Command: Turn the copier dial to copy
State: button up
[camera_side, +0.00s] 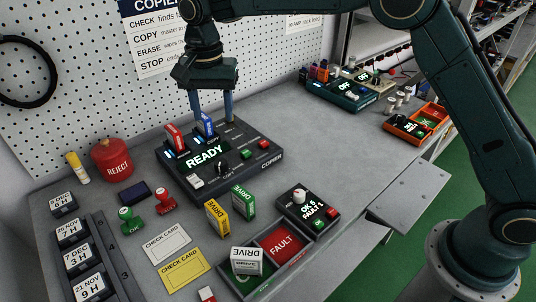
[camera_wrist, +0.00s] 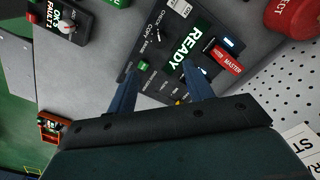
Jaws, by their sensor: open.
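The copier (camera_side: 240,172) is a dark box on the bench with a lit screen (camera_side: 208,154) reading READY, which also shows in the wrist view (camera_wrist: 187,46). Its dial (camera_side: 222,168) is a small black knob in front of the screen; its exact setting is too small to read. A red drive (camera_side: 174,137) and a blue drive (camera_side: 208,125) stand upright in its back slots. My gripper (camera_side: 212,110) is open above the back of the copier, its fingers apart on either side of the blue drive as pictured. Both fingers show in the wrist view (camera_wrist: 160,86). I cannot tell whether they touch anything.
Yellow and green drives (camera_side: 217,216) stand in front of the copier. A tester (camera_side: 308,212) with a white knob is at its front right. A red REJECT pot (camera_side: 112,160) and two stamps (camera_side: 165,200) are left. A pegboard (camera_side: 90,95) rises behind.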

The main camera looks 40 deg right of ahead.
aim_at(220, 161)
jog(key=shift+f, duration=0.15)
notch_tip(220, 161, down, 14)
jog(key=shift+r, duration=0.25)
dwell(0.6)
jog(key=c, duration=1)
